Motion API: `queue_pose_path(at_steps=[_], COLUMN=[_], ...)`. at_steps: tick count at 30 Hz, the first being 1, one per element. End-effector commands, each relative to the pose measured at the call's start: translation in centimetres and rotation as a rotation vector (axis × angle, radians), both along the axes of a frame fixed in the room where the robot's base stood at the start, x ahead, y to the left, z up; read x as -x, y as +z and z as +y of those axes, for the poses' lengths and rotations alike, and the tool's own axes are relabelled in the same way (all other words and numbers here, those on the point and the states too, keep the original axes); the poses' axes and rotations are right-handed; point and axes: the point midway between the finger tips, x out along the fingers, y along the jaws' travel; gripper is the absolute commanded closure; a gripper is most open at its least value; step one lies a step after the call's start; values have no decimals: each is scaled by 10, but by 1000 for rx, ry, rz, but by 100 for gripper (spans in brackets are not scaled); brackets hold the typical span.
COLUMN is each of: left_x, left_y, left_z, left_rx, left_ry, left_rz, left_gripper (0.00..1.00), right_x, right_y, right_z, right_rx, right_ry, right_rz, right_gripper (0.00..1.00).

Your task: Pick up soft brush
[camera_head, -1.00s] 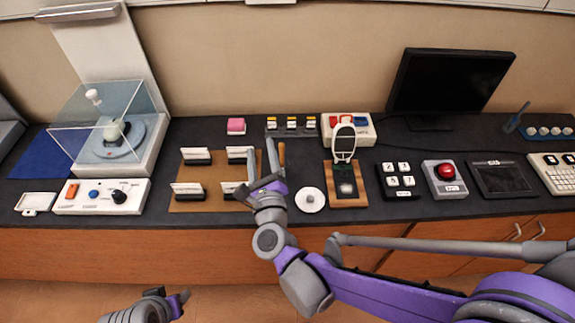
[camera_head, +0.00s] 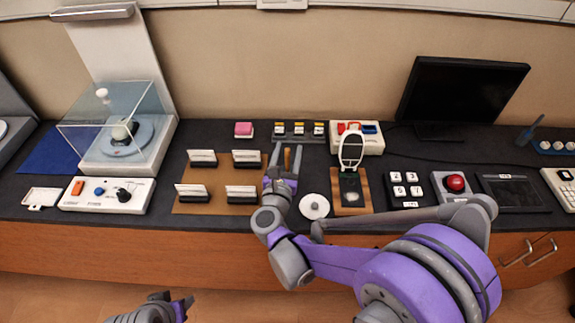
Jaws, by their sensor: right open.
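A slim object with an orange-brown handle (camera_head: 286,159), which looks like the soft brush, lies on the dark counter near the middle. Its lower part is hidden by my gripper. My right gripper (camera_head: 287,158) is open and reaches over the counter, with the handle showing between its two fingers. I cannot tell whether the fingers touch it. My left gripper (camera_head: 183,304) shows only in part at the bottom edge, well away from the counter, and its jaws cannot be made out.
A brown board (camera_head: 218,208) with several card holders is left of my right gripper. A white round disc (camera_head: 314,206) and a wooden stand with a magnifier (camera_head: 351,149) are close on the right. A rack of small blocks (camera_head: 299,138) is behind. A glass case (camera_head: 115,115) stands far left.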

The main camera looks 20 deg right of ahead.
Motion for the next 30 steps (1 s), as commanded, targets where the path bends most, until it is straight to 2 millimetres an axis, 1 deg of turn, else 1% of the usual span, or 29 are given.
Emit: queue_pose_path(at_steps=[1,3,6,12,13,22,30], left_x=[0,0,0,0,0,0,0], left_y=[1,2,2,2,2,2,2], left_z=[0,0,0,0,0,0,0], left_rx=[0,0,0,0,0,0,0], left_ry=[0,0,0,0,0,0,0], left_rz=[0,-1,-1,-1,-1,-1,-1], left_gripper=[50,50,50,50,50,50,50], right_x=[-9,-19,-28,-29,-29,-28,-28], right_y=[0,0,0,0,0,0,0], right_z=[-4,-8,-12,-12,-12,-12,-12], right_rx=[1,1,2,1,1,1,1], right_ry=[-3,-3,-2,0,0,0,0], right_rz=[0,0,0,0,0,0,0], right_gripper=[44,44,44,44,46,100,100])
